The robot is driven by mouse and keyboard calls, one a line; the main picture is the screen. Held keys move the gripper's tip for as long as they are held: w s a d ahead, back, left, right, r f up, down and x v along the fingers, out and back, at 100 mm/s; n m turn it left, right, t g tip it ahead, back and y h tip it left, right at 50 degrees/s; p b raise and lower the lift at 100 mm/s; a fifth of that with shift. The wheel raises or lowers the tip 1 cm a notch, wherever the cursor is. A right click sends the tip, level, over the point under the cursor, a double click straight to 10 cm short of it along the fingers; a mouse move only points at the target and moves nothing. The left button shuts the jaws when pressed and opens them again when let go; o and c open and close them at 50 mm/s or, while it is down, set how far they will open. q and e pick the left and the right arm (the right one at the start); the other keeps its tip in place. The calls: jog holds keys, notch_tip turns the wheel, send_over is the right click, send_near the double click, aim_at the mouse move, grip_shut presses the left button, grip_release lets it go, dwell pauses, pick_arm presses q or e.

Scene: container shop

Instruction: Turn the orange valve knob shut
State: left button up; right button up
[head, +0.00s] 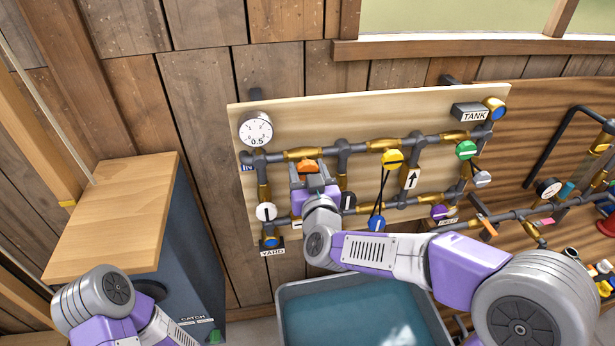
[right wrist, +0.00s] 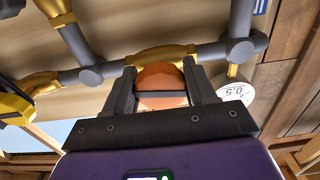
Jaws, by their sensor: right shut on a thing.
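The orange valve knob (head: 307,166) is on a brass valve on the upper pipe of the wooden panel, left of centre. In the right wrist view the orange knob (right wrist: 161,84) sits between my two dark fingers, with a dark bar across its face. My right gripper (head: 313,179) is shut on the knob, reaching up to it from below. In the right wrist view my right gripper (right wrist: 163,90) has one finger on each side of the knob. Only links of my left arm show at the lower left of the head view; its gripper is out of view.
A gauge (head: 256,129) stands left of the knob. Yellow (head: 391,159), green (head: 466,150), white (head: 265,212) and blue (head: 377,224) knobs sit on nearby pipes. A water-filled tub (head: 287,291) is below the panel. A wood-topped cabinet (head: 118,213) stands at left.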

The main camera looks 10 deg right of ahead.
jog(key=m+b, duration=0.2)
jog(key=shift+f+m+b, duration=0.3)
jog(key=shift+m+b, duration=0.1)
jog(key=m+b, duration=0.3)
jog(key=m, duration=0.1)
jog(key=shift+a+b, duration=0.15)
jog(key=shift+b, duration=0.15)
jog(key=m+b, duration=0.3)
jog(key=m, duration=0.1)
jog(key=shift+a+r+m, duration=0.1)
jog(key=shift+m, duration=0.3)
jog(key=shift+r+m+b, duration=0.2)
jog(key=shift+m+b, duration=0.85)
jog(key=shift+m, duration=0.85)
jog(key=o, duration=1)
jog(key=shift+r, duration=0.1)
jog(key=s, duration=0.7)
jog(key=shift+s, duration=0.3)
